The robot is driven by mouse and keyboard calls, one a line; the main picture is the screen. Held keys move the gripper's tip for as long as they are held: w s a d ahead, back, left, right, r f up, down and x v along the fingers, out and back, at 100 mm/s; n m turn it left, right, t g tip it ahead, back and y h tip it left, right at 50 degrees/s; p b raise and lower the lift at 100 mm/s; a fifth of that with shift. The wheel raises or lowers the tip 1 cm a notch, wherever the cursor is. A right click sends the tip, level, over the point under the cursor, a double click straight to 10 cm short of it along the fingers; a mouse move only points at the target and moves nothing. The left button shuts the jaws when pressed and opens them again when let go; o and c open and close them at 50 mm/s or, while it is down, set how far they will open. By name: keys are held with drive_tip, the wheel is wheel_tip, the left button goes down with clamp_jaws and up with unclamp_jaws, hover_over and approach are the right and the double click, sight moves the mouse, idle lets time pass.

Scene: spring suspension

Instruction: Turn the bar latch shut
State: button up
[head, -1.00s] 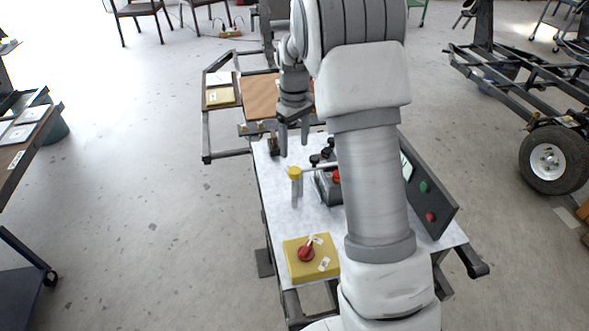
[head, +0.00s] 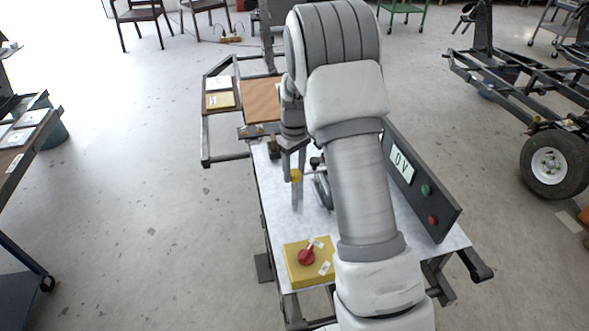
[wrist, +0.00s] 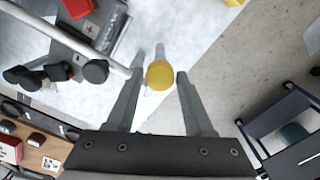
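A yellow round knob (head: 296,175) tops a grey upright piece near the left edge of the white tabletop. It also shows in the wrist view (wrist: 160,75), between my fingers. A thin light bar (wrist: 75,45) runs from the upper left toward the knob; my left finger hides where it ends. I take the bar with the yellow knob to be the bar latch, but cannot be sure. My gripper (head: 292,165) is open, its fingers (wrist: 160,78) on either side of the knob with small gaps showing. My arm hides much of the device beside it in the head view.
A yellow box with a red rotary switch (head: 306,255) sits at the table's near end. A dark panel (head: 440,200) with a "0V" display, green and red buttons stands at the right. A red-buttoned block with black knobs (wrist: 94,70) lies left of my gripper.

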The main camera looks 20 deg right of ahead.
sight(295, 173)
clamp_jaws()
drive_tip(key=shift+m+p, duration=0.55)
drive_tip(key=shift+m, duration=0.95)
drive_tip(key=shift+o, duration=2.1)
unclamp_jaws()
wheel_tip(295, 173, up, 17)
drive_tip(key=p, duration=0.3)
drive_tip(key=shift+r, duration=0.2)
